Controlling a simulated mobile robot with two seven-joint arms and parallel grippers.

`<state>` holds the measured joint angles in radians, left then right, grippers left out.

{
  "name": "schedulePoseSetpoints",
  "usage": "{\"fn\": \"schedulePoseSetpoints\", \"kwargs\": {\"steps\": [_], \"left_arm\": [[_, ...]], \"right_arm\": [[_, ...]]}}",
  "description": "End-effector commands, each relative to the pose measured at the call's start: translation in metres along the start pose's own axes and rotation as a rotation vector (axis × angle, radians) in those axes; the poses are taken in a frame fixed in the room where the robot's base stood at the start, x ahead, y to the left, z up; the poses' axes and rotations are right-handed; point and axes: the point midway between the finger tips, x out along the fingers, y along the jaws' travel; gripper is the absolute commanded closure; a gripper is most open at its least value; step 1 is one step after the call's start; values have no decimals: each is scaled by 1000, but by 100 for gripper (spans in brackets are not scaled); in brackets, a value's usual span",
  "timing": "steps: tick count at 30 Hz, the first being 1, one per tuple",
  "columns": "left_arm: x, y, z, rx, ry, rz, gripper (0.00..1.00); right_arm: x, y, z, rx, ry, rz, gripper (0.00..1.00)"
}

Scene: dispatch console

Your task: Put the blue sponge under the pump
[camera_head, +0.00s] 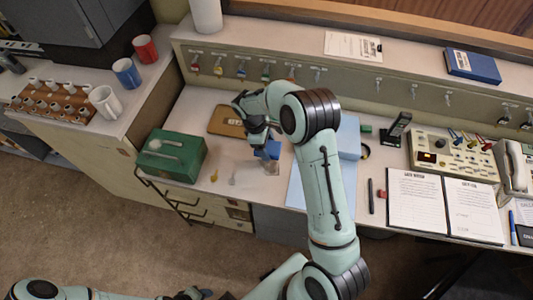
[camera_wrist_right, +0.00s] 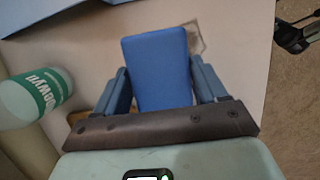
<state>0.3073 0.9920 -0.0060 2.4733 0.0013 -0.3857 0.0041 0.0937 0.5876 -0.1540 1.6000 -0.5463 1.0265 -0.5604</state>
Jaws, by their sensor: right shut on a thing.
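The blue sponge (camera_wrist_right: 157,70) is between the two fingers of my right gripper (camera_wrist_right: 160,84), which is shut on it. In the head view the sponge (camera_head: 270,149) shows partly below my right gripper (camera_head: 262,138), over the desk near its front edge. A white bottle with a green label (camera_wrist_right: 36,97) stands left of the gripper in the wrist view, apart from the sponge. Its top and any pump head are out of that view, and I cannot make it out in the head view. My left gripper (camera_head: 190,294) shows only in part at the bottom edge.
A green box (camera_head: 172,154) stands left of the gripper, with a brown board (camera_head: 226,121) behind it. A greyish patch (camera_wrist_right: 195,38) lies on the desk beyond the sponge. Blue sheets, a phone, a control panel (camera_head: 452,154) and an open binder lie to the right.

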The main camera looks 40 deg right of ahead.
Motion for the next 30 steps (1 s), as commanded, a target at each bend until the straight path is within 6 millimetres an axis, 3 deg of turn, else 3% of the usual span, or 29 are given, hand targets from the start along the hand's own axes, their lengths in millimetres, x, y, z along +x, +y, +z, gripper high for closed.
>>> {"fn": "schedulePoseSetpoints", "kwargs": {"steps": [7, 14, 26, 27, 29, 30], "left_arm": [[0, 0, 0, 0, 0, 0, 57], [1, -1, 0, 0, 0, 0, 57], [3, -2, 2, -1, -2, -1, 57], [3, -2, 2, -1, -2, -1, 57], [3, -2, 1, -1, -2, -1, 57], [3, -2, 1, -1, -2, -1, 57]], "right_arm": [[18, 0, -6, 0, -1, -1, 58], [50, 0, -15, 0, -2, 0, 58], [55, 0, -17, 0, 0, 1, 58], [54, 0, -17, 1, 0, 1, 19], [54, 0, -17, 1, 0, 0, 3], [54, 0, -17, 0, 0, 0, 3]]}}
